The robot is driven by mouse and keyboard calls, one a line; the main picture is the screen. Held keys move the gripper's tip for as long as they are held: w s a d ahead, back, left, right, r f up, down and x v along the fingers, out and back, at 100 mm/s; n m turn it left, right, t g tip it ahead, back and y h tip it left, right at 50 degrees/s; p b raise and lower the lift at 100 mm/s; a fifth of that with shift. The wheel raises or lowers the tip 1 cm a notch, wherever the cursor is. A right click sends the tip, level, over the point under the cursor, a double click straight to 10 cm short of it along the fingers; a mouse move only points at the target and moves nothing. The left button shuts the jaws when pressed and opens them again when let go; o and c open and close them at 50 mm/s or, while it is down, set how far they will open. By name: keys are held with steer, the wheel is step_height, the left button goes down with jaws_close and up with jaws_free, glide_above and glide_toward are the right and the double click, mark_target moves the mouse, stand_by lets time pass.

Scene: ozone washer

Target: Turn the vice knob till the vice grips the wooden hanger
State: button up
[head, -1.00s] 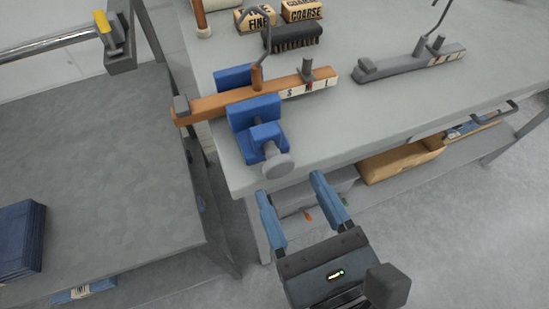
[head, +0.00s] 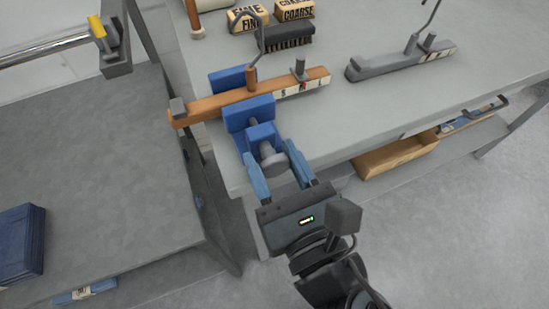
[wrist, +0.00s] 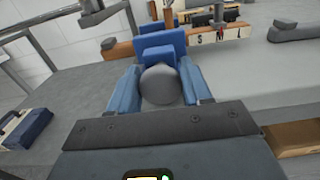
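The blue vice (head: 249,113) is at the near left corner of the bench, with its grey round knob (head: 275,162) facing me. The wooden hanger (head: 215,105) lies across the vice between its blue jaws, with its metal hook up. My gripper (head: 271,154) has its blue fingers on either side of the knob and looks shut on it. In the wrist view the knob (wrist: 161,86) fills the gap between the fingers, in front of the blue vice body (wrist: 163,45). The exact contact at the jaws and the hanger cannot be made out.
A grey hanger (head: 400,61) lies on the bench (head: 350,110) to the right. A dark brush (head: 286,37) and sanding blocks marked FINE (head: 248,18) and COARSE (head: 295,9) lie behind. A lower grey table (head: 90,170) stands left. A wooden tray (head: 395,158) is below the bench.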

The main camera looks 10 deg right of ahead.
steer(key=c, duration=0.4)
steer(key=shift+m, duration=0.3)
